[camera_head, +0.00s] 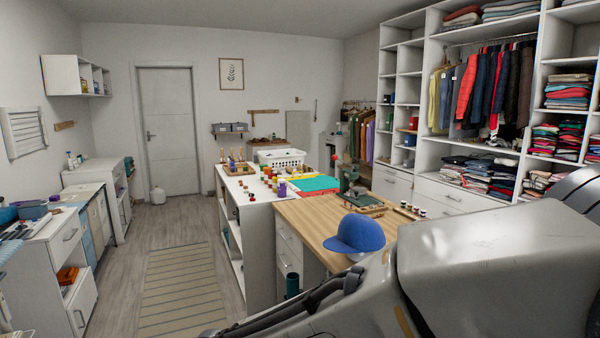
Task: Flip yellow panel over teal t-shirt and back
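The teal t-shirt (318,183) lies flat on the island counter near the middle of the camera_head view, small and far off. A strip of yellow (301,177), which looks like the yellow panel, shows along its far side. A red flat piece shows at the near edge of the teal cloth. I cannot tell whether the yellow panel overlaps the t-shirt. Neither gripper is in view; only a large grey link of my own arm fills the lower right.
A blue cap (361,234) sits on the wooden worktop (308,215). A green machine (350,183) stands beyond it. A white basket (281,158) and several small spools are on the counter's far part. The floor with a striped rug (180,290) is clear at left.

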